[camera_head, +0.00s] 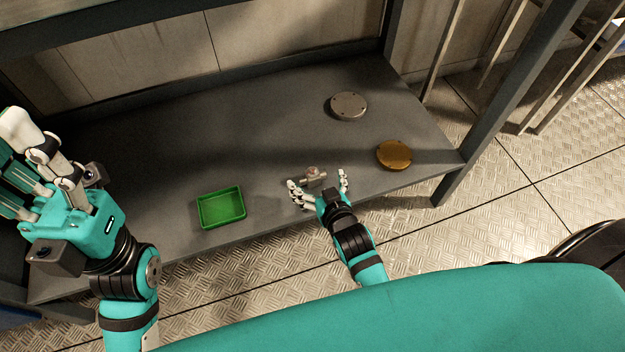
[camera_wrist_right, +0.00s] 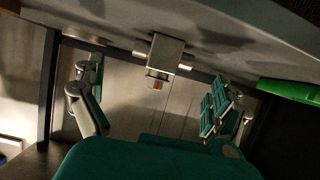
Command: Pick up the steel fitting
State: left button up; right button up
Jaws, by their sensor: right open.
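The steel fitting (camera_head: 313,174) is a small silver piece with side stubs and a reddish spot, on the grey shelf near its front edge. In the right wrist view the fitting (camera_wrist_right: 166,52) shows between the fingers, toward the top of the picture. My right gripper (camera_head: 317,183) is open, with one finger to each side of the fitting. In the right wrist view both fingers of this gripper (camera_wrist_right: 158,78) stand apart from the fitting, with clear gaps. My left gripper (camera_head: 35,165) is raised at the far left, partly cut off by the picture edge.
A green tray (camera_head: 222,224) sits on the shelf (camera_head: 270,130) left of the fitting; its edge also shows in the right wrist view (camera_wrist_right: 290,90). A grey disc (camera_head: 348,106) and a brass-coloured disc (camera_head: 394,154) lie to the right. A shelf post (camera_head: 490,125) stands at the right.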

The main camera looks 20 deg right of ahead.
aim_at(314, 177)
jog(key=b+x, duration=0.1)
jog(key=x, duration=0.3)
jog(key=shift+b, duration=0.4)
jog(key=shift+s, duration=0.15)
jog(key=c, duration=1.8)
